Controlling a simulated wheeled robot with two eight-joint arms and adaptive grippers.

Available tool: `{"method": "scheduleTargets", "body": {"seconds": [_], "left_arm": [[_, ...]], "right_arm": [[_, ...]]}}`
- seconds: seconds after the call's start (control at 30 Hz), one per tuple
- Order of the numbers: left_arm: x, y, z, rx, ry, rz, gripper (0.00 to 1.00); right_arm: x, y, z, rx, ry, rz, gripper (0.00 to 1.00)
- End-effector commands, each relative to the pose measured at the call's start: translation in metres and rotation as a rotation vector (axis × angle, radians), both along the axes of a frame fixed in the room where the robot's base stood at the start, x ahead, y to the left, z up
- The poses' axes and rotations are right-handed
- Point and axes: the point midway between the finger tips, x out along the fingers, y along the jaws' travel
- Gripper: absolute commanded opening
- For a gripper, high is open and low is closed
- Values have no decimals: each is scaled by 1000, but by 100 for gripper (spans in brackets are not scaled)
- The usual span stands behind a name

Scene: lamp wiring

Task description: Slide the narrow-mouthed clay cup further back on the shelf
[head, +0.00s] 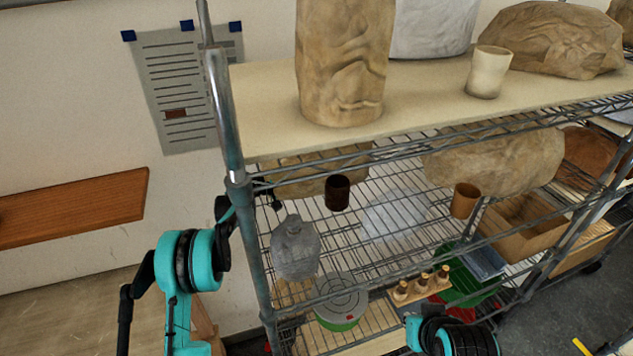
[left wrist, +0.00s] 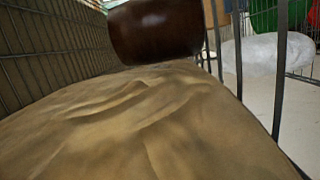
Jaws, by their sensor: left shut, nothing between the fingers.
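A dark brown cup (head: 338,192) stands on the wire shelf (head: 400,222) below the pale top board. An orange-brown cup (head: 465,200) stands further right on that level, and a cream cup (head: 488,72) is on the top board. I cannot tell from the mouths which is the narrow-mouthed one. My left gripper (head: 274,198) is at the shelf's left end, behind the post, left of the dark cup and apart from it. It is shut and empty. In the left wrist view the dark cup (left wrist: 155,30) shows beyond a brown, creased surface. My right gripper is not visible.
The metal post (head: 225,120) stands close to my left arm. Brown sacks (head: 495,160) lie at the back of the wire shelf. A tall sack (head: 343,65) stands on the top board.

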Motion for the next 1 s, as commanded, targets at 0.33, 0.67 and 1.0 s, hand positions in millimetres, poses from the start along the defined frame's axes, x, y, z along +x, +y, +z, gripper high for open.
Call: {"method": "scheduleTargets", "body": {"seconds": [0.33,0.67,1.0], "left_arm": [[-10,-4,-1,0,0,-1,0],[-55,-22,-1,0,0,0,0],[-57,-23,0,0,0,0,0]], "right_arm": [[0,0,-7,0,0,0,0],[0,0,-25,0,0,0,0],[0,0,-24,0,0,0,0]]}}
